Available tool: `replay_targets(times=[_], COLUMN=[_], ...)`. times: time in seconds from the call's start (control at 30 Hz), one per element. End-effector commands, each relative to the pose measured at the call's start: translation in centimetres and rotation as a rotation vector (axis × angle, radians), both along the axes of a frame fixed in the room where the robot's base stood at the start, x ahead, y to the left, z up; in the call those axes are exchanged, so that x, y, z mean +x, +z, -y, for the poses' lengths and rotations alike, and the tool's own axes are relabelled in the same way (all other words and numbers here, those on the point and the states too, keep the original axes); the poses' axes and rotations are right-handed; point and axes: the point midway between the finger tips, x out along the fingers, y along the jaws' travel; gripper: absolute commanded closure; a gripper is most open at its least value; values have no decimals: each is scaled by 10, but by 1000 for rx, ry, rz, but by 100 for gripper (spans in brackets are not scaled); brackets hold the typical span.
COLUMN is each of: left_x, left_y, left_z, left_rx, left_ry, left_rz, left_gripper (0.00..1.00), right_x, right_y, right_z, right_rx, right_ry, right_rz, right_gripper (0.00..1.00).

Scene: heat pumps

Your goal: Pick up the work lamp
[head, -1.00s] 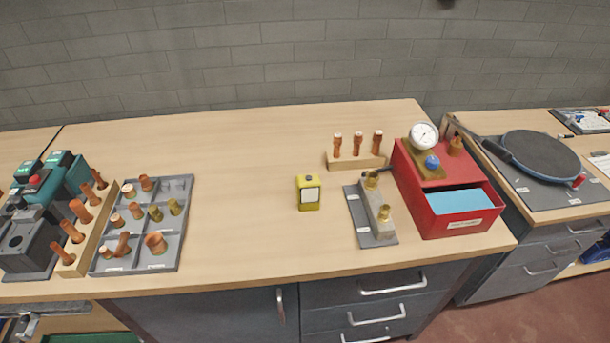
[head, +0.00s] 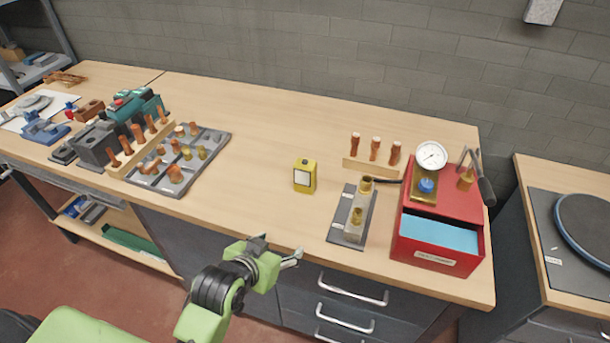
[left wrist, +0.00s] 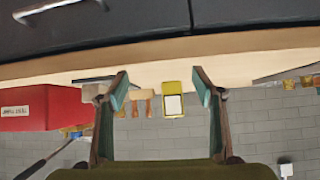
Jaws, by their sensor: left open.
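The work lamp is a small yellow block (head: 305,175) with a white front panel, upright on the wooden bench top. My left gripper (head: 280,256) is at the bench's front edge, below and a little left of the lamp in the head view, apart from it. In the left wrist view, which looks upside down, the lamp (left wrist: 174,100) appears between the two spread fingers of the left gripper (left wrist: 160,92), farther off. The left gripper is open and empty. My right gripper is not in view.
Right of the lamp stand a grey plate with brass fittings (head: 336,229) and a red box (head: 410,200) with a gauge. A wooden rack of copper pieces (head: 371,168) stands behind. A grey tray (head: 218,144) lies left. Bench top around the lamp is clear.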

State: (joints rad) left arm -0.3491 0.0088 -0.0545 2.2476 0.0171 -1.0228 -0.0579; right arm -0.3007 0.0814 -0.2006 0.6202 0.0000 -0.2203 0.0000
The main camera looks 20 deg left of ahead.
Motion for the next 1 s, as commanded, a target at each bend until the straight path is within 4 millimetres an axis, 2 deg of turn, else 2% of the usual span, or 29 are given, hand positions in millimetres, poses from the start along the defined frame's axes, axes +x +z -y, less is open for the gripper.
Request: replay_targets(times=[0.03,0.13,0.3,0.4,0.8,1.0], left_x=[22,52,85,97,162,176], left_y=[18,45,79,88,70,64], left_z=[0,-2,-5,-7,-4,-4], left_rx=[-12,-25,-40,-43,-45,-44], left_ry=[11,28,51,58,59,58], left_rz=[78,198,346,388,395,393], left_gripper=[39,39,39,39,39,39], right_x=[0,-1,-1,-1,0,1], right_y=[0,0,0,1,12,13], right_z=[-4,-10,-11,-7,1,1], right_rx=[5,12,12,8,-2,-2], right_ry=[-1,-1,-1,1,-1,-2], right_rz=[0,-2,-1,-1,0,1], right_gripper=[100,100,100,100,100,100])
